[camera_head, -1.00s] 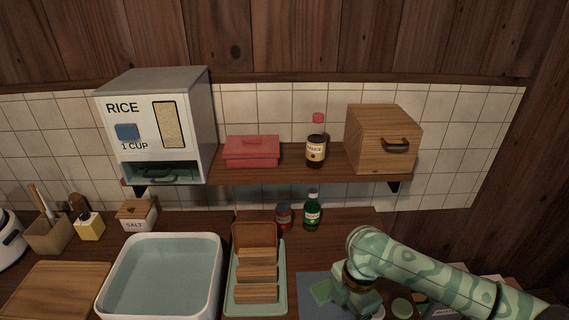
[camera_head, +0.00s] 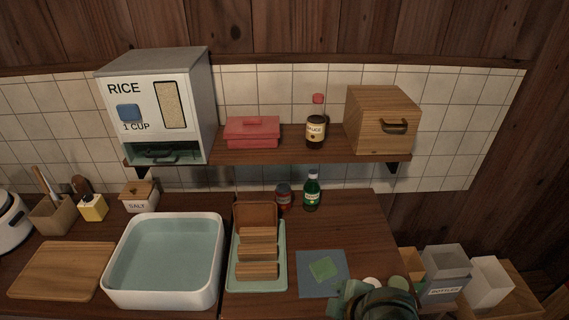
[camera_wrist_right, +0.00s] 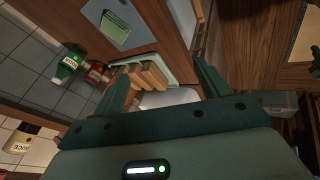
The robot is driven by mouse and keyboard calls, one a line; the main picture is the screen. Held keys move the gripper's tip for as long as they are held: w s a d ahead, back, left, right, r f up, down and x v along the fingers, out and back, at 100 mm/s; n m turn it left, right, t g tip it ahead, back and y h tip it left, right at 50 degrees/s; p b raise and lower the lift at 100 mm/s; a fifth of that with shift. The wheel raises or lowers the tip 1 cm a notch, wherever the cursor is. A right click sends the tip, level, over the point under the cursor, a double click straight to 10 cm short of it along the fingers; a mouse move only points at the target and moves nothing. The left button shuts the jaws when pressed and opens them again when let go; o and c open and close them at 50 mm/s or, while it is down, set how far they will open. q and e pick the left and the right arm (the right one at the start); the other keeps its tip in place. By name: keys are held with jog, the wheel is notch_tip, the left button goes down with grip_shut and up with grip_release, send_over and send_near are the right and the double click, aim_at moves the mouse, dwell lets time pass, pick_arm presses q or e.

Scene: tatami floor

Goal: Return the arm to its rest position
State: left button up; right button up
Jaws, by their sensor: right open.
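My right arm (camera_head: 372,302) shows only at the bottom edge of the head view, folded in near the counter's front right; its gripper is hard to make out there. In the right wrist view my right gripper (camera_wrist_right: 158,82) has its two green fingers spread wide, with nothing held between them. Beyond the fingers lie a green tray and brown blocks. My left gripper is in neither view.
A blue mat (camera_head: 309,286) with a green square (camera_head: 323,269) lies on the counter close to my arm. Left of it are the green tray (camera_head: 240,284) and white basin (camera_head: 112,292). Bins, one a grey bottle bin (camera_head: 445,268), stand at right.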

jog(key=s+d+r+m+t+h, duration=0.15)
jog(key=s+d+m+h, duration=0.3)
jog(key=d, duration=0.55)
jog(key=s+d+r+m+h, duration=0.25)
jog(key=s+d+m, duration=0.2)
jog(key=d, duration=0.45)
jog(key=s+a+f+g+y+b, duration=0.1)
jog(key=s+a+f+g, duration=0.15)
jog(key=f, duration=1.25)
jog(key=s+a+f+g+y+b, duration=0.1)
jog(key=s+a+f+b, duration=0.15)
jog(key=f, duration=1.25)
jog(key=s+f+m+g+y+b, duration=0.1)
jog(key=s+f+m+g+y, duration=0.1)
jog(key=s+f, duration=1.5)
jog(key=s+m, duration=0.1)
jog(key=s, duration=0.1)
jog(key=shift+s+d+f, duration=0.4)
jog(key=shift+g, duration=0.3)
